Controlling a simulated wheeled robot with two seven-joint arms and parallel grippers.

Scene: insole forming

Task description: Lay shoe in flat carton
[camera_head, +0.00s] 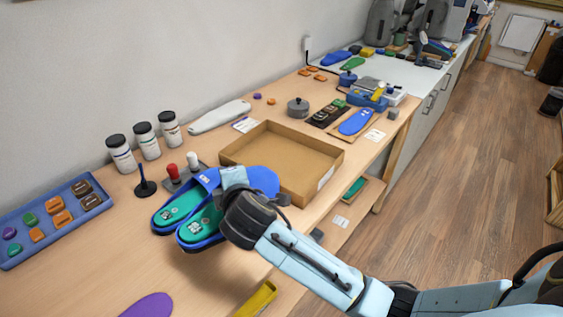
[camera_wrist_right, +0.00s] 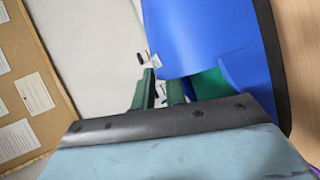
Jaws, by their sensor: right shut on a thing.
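A pair of blue shoes with teal insoles (camera_head: 187,210) is at the bench's front edge in the head view, toes pointing right. My right gripper (camera_head: 236,188) is shut on a shoe near its strap; the gripper and wrist hide part of the pair. I cannot tell whether the shoes touch the bench. The blue shoe upper also fills the upper right of the right wrist view (camera_wrist_right: 215,38). The flat carton (camera_head: 285,152) is an open, shallow brown box, empty where visible, just behind and right of the shoes. My left gripper is not in view.
Several white jars with black lids (camera_head: 121,155) stand along the wall. A blue tray (camera_head: 18,253) of small pieces lies at left. A stand with red and white knobs (camera_head: 178,185) is close behind the shoes. A grey pot (camera_head: 298,108) stands beyond the carton.

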